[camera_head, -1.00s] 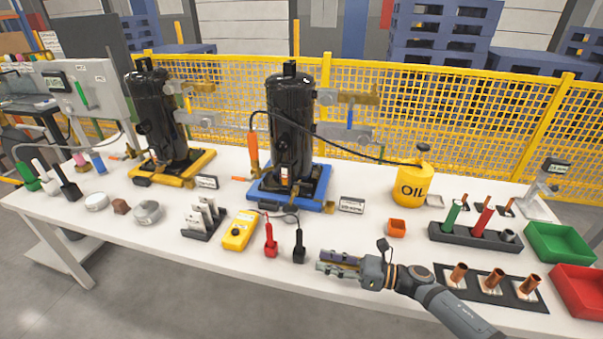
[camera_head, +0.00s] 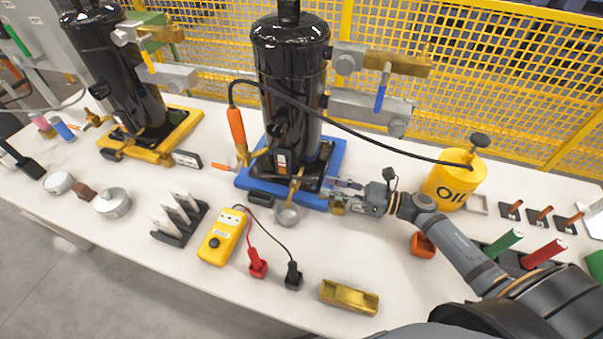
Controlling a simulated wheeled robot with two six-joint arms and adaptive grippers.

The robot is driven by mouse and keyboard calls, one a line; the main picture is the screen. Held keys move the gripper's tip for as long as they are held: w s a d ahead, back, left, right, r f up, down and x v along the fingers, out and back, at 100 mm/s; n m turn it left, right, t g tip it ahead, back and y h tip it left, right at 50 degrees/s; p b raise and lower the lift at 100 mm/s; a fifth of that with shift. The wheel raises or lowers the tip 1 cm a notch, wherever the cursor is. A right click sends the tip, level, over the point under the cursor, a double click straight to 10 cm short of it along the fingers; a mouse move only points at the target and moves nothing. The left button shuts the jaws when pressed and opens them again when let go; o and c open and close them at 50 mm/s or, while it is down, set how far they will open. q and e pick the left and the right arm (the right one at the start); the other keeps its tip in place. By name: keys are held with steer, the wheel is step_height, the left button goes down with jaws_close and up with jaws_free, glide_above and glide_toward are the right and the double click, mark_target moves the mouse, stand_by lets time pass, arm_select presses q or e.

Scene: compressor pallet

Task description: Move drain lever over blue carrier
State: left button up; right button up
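The blue carrier (camera_head: 243,182) holds a black compressor (camera_head: 290,80). A small orange-red lever (camera_head: 221,168) sticks out at the carrier's left, beside a brass fitting (camera_head: 257,157). I take it for the drain lever, but no label on it is readable. An upright brass piece (camera_head: 295,188) stands at the carrier's front, with a small metal cup (camera_head: 287,214) below it. My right gripper (camera_head: 341,196) is at the carrier's right front corner, pointing left. Its fingers look apart with nothing between them, well right of the orange-red lever. My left gripper is out of view.
A yellow meter (camera_head: 224,236) with red and black probes stands in front. A brass tray (camera_head: 349,297) lies near the table's front edge. An orange box (camera_head: 423,245) and the oil can (camera_head: 455,182) are to the right. A black hose arches over the carrier's right side.

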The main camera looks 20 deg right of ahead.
mark_target(304, 179)
steer(key=x, duration=0.3)
steer(key=shift+w+a+r, duration=0.1)
steer(key=shift+w+a, duration=0.15)
steer(key=shift+w, duration=0.1)
steer(key=p+x, duration=0.1)
steer(key=x, duration=0.3)
steer(key=shift+w+a, duration=0.1)
steer(key=shift+a, duration=0.1)
steer(key=shift+w+a, duration=0.2)
steer(key=shift+a, duration=0.1)
steer(key=shift+w+a, duration=0.1)
steer(key=shift+c, duration=0.3)
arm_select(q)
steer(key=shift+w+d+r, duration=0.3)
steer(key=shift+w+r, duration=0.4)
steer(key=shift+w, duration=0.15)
arm_select(e)
jaws_close()
